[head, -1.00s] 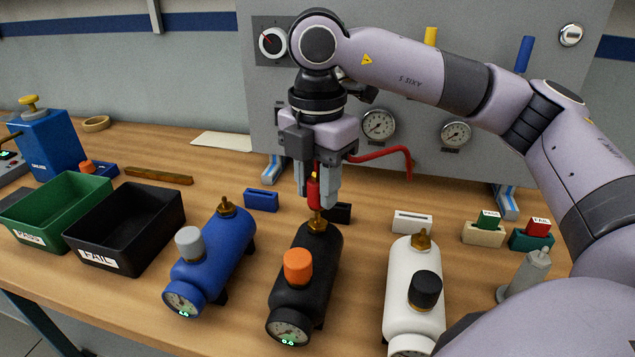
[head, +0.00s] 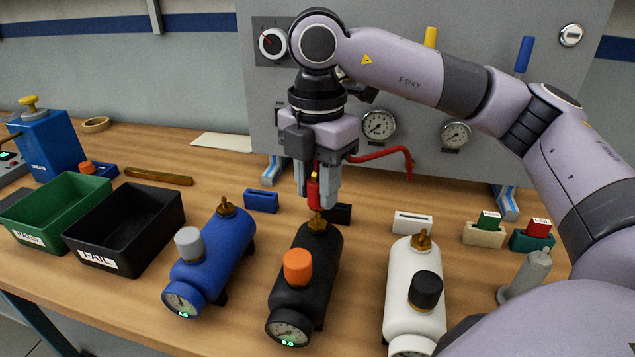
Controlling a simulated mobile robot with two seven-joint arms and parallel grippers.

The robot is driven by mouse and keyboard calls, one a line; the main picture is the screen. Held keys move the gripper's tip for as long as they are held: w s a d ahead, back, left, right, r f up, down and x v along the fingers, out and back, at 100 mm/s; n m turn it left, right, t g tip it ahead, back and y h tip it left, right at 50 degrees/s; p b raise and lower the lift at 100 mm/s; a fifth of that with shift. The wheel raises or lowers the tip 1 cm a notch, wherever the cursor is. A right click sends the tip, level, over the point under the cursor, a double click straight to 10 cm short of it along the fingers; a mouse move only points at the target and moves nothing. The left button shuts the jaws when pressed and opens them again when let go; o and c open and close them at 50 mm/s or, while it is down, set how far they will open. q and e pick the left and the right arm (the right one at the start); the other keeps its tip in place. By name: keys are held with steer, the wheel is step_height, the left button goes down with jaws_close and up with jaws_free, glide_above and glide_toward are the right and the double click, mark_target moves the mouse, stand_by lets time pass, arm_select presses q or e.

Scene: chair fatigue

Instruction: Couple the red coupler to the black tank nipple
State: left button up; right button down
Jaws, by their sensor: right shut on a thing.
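The black tank (head: 308,258) lies on the bench between the blue and white tanks, with an orange knob and a gauge at its front end. Its brass nipple (head: 318,225) stands up at the far end. My right gripper (head: 316,195) points down above this nipple, shut on the red coupler (head: 313,193). The coupler is upright, with its lower end at the nipple's top; I cannot tell whether it is seated. A red hose (head: 385,154) runs from behind the gripper to the panel. My left gripper is not in view.
A blue tank (head: 218,250) stands left and a white tank (head: 413,285) right, each with a brass nipple. A green tray (head: 28,238) and a black FAIL tray (head: 75,247) are at the left. Card holders and the gauge panel (head: 440,80) are behind.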

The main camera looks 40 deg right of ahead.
mark_target(318, 171)
steer(key=shift+f, duration=0.2)
steer(key=shift+f+b, duration=0.35)
steer(key=shift+b, duration=0.05)
steer(key=shift+f+b, duration=0.9)
steer(key=shift+f, duration=0.1)
steer(key=c, duration=0.7)
jaws_free()
steer(key=shift+r, duration=0.15)
step_height(318, 171, up, 7)
steer(key=shift+p, duration=0.3)
